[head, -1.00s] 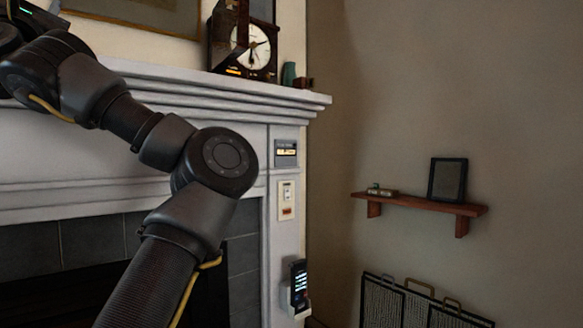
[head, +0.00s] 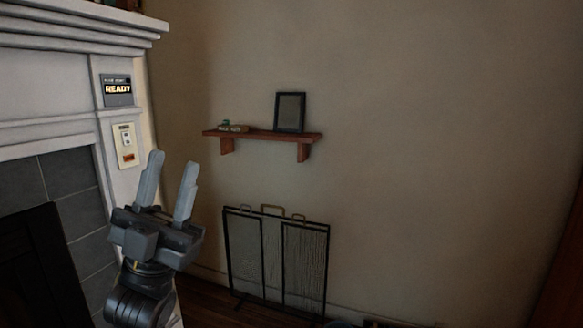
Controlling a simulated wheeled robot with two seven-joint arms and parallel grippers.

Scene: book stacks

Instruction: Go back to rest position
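My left gripper (head: 168,181) shows at the lower left of the head view, pointing up, in front of the fireplace's right side. Its two grey fingers are spread apart with nothing between them. Part of my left arm shows below it. My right gripper is not in the head view.
A white fireplace mantel (head: 60,30) stands at the left, with a lit display (head: 117,89) and a switch plate (head: 126,145) on its side. A wooden shelf (head: 262,135) holds a dark frame (head: 290,112). A fire screen (head: 277,255) stands below. The right wall is bare.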

